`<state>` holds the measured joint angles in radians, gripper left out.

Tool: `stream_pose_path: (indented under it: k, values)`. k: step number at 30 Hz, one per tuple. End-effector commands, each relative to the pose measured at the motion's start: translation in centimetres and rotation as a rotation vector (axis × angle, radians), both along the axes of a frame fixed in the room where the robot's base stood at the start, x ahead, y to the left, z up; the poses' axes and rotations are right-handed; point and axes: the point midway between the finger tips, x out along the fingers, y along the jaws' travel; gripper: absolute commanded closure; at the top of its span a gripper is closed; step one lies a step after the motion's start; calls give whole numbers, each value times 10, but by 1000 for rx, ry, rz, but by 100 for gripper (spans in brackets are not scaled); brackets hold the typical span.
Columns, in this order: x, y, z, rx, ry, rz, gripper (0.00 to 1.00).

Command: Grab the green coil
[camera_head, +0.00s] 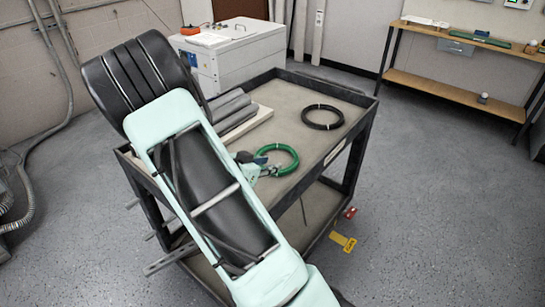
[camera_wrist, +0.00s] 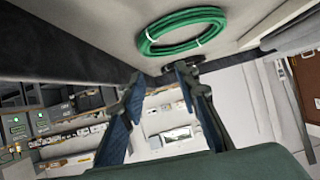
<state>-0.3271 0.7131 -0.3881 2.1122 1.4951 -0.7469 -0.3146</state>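The green coil (camera_head: 296,158) lies flat on the top of the cart (camera_head: 300,97), towards its near side. It also shows at the top of the wrist view (camera_wrist: 190,13), with a white tie on it. My gripper (camera_head: 260,166) is at the near-left side of the coil in the head view and partly hidden by my arm. In the wrist view both fingers of my gripper (camera_wrist: 160,75) are spread, with nothing held between them. The fingertips are below the coil in that picture. I cannot tell whether the right fingertip touches the cart.
A black coil (camera_head: 323,126) lies farther back on the cart. Grey cylinders (camera_head: 230,103) lie at its left, beside my arm. A raised rim runs around the cart top. A white cabinet (camera_head: 240,62) stands behind, and a wooden bench (camera_head: 455,85) stands at the right.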

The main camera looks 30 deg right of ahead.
Motion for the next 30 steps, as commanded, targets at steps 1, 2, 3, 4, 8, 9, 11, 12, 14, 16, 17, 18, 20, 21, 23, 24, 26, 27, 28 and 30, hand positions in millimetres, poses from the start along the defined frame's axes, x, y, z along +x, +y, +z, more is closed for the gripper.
stream_pose_path:
  k: [1,2,3,4,8,9,11,12,14,16,17,18,20,21,23,24,26,27,28,30]
  values:
    - [-7,-4,-7,-10,23,-8,71]
    - [-10,-6,-10,-14,32,-13,71]
    - [-13,-10,-13,-18,40,-17,71]
    - [-13,-13,-16,-21,44,-19,71]
    - [-10,-31,-27,-23,48,-24,71]
    - [-8,-36,-30,-23,48,-24,71]
    - [-4,-43,-34,-21,46,-21,71]
    - [-3,-47,-37,-20,46,-21,71]
    - [-1,-52,-39,-21,46,-20,71]
    - [1,-55,-40,-21,45,-19,71]
    - [1,-56,-41,-20,44,-19,71]
    - [2,-57,-41,-20,44,-19,71]
    - [2,-61,-44,-20,45,-20,71]
    - [3,-65,-46,-20,45,-21,71]
    - [4,-72,-50,-21,46,-21,71]
    - [6,-77,-54,-21,46,-21,71]
    - [8,-85,-59,-20,46,-21,71]
    - [11,-90,-62,-20,45,-21,71]
    - [12,-93,-63,-20,45,-20,71]
    - [14,-98,-65,-20,44,-19,71]
